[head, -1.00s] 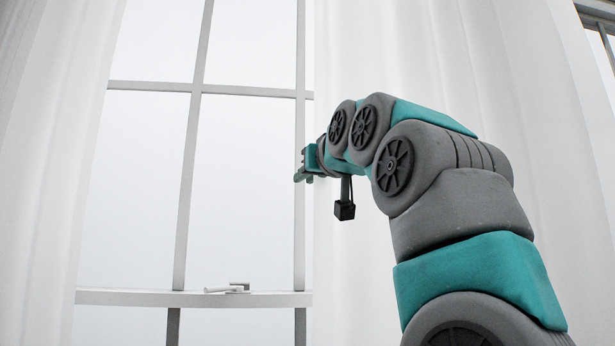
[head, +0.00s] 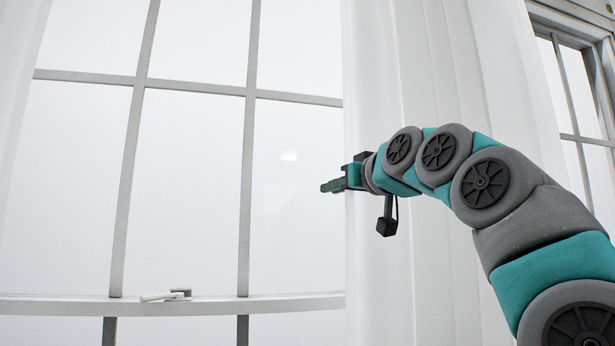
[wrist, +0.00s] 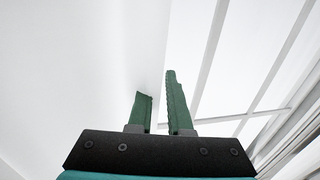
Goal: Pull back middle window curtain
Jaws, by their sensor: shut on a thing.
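The right white curtain panel (head: 445,75) of the middle window (head: 190,190) hangs bunched in folds at the window's right side. My gripper (head: 330,186) is at that panel's left edge, with its green fingertips reaching a little past the edge in front of the glass. In the wrist view my gripper (wrist: 158,105) shows its two green fingers close together, with the white cloth (wrist: 80,65) beside and between them. It is shut on the curtain. The exact pinch is small and partly hidden.
Another white curtain panel (head: 15,80) hangs at the far left. A white latch (head: 166,296) sits on the window's lower rail. A second window (head: 575,110) stands at the right, behind my arm. The glass left of my gripper is uncovered.

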